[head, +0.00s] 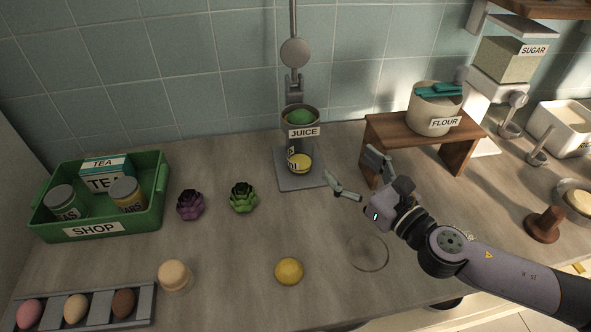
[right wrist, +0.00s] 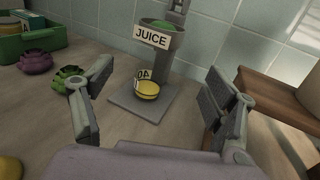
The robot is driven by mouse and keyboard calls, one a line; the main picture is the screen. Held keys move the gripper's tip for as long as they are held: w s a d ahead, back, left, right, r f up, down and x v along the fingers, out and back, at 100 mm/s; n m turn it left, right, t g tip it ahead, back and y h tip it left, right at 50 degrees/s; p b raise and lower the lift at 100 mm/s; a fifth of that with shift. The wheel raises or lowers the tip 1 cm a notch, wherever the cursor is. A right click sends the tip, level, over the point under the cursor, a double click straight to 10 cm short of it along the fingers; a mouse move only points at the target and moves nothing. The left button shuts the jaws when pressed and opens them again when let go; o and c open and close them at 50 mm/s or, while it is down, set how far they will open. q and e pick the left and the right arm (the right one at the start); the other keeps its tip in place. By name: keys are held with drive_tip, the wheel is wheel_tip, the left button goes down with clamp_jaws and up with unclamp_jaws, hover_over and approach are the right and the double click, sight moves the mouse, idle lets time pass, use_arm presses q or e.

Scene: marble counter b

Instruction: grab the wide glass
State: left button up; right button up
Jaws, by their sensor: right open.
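In the right wrist view, the open fingers (right wrist: 158,80) frame the press base, and the glass does not show there. My left gripper is not in view.
A juice press (head: 301,180) with a yellow-topped item on its base stands at the back. A wooden riser (head: 385,126) bears the flour pot (head: 433,110). A lemon (head: 289,271), succulents (head: 243,197), a green SHOP crate (head: 150,222) and an egg tray (head: 98,309) lie leftward.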

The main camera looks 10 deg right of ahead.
drive_tip(key=b, duration=0.7)
approach(308, 159)
drive_tip(key=v, duration=0.4)
drive_tip(key=shift+f, duration=0.15)
drive_tip(key=x, duration=0.1)
drive_tip(key=p+x, duration=0.1)
drive_tip(key=x, duration=0.2)
drive_tip(key=shift+w+r+p, duration=0.15)
drive_tip(key=shift+r+p, duration=0.15)
drive_tip(key=shift+p, duration=0.1)
drive_tip(key=x, duration=0.7)
drive_tip(key=shift+w+a+f, duration=0.15)
drive_tip(key=shift+w+f, duration=0.05)
drive_tip(key=x, duration=0.5)
drive_tip(key=shift+w+a+f+b, duration=0.15)
drive_tip(key=shift+w+f+b, duration=0.05)
drive_tip(key=shift+w+b, duration=0.15)
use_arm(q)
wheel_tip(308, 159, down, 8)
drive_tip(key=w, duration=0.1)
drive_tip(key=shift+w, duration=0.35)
use_arm(e)
drive_tip(key=shift+s, duration=0.1)
drive_tip(key=shift+c, duration=0.5)
drive_tip(key=c, duration=1.2)
drive_tip(key=shift+r, duration=0.1)
drive_tip(key=shift+c, duration=0.5)
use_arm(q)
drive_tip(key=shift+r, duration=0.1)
